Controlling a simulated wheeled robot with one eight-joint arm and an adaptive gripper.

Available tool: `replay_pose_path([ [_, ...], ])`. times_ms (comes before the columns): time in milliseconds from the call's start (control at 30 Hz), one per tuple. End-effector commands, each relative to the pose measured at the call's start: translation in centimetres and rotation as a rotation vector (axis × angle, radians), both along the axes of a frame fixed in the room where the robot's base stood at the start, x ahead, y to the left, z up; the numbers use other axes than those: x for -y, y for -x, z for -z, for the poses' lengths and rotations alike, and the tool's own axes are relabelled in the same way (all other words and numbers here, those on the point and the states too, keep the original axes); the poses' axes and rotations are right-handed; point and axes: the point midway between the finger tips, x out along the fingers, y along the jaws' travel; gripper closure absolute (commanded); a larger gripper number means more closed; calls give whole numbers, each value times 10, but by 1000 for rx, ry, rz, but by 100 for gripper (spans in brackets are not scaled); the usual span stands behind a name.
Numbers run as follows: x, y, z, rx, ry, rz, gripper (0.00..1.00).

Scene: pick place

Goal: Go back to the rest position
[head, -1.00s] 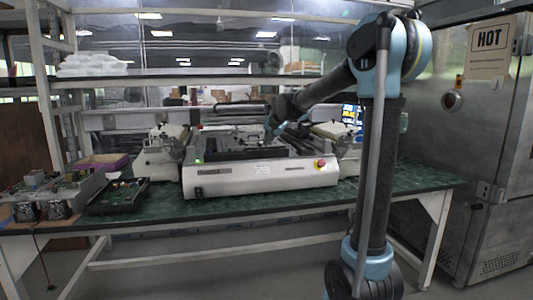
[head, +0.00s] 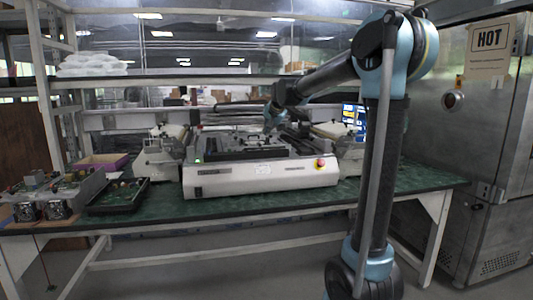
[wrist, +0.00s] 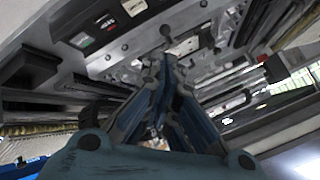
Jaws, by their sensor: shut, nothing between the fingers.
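My gripper (wrist: 165,62) shows in the wrist view with its fingers drawn together at the tips, shut and empty. Below the fingertips in that view is the top of a white and black machine (wrist: 75,35). In the head view my arm reaches in from the right, and its end (head: 272,128) hangs over the back part of the same machine (head: 262,178). The fingers are too small and dark to make out in the head view.
The machine stands on a green-topped bench (head: 290,205). A black tray (head: 118,196) and electronics boxes (head: 50,195) sit at the left. A shelf (head: 200,84) crosses above the bench. A steel cabinet marked HOT (head: 490,130) stands at the right.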

Motion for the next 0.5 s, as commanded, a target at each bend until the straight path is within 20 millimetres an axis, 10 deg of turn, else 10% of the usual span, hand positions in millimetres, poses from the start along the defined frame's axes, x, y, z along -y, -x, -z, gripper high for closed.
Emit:
replay_pose_path([
  [500,25,25,9,-19,39,-9,100],
])
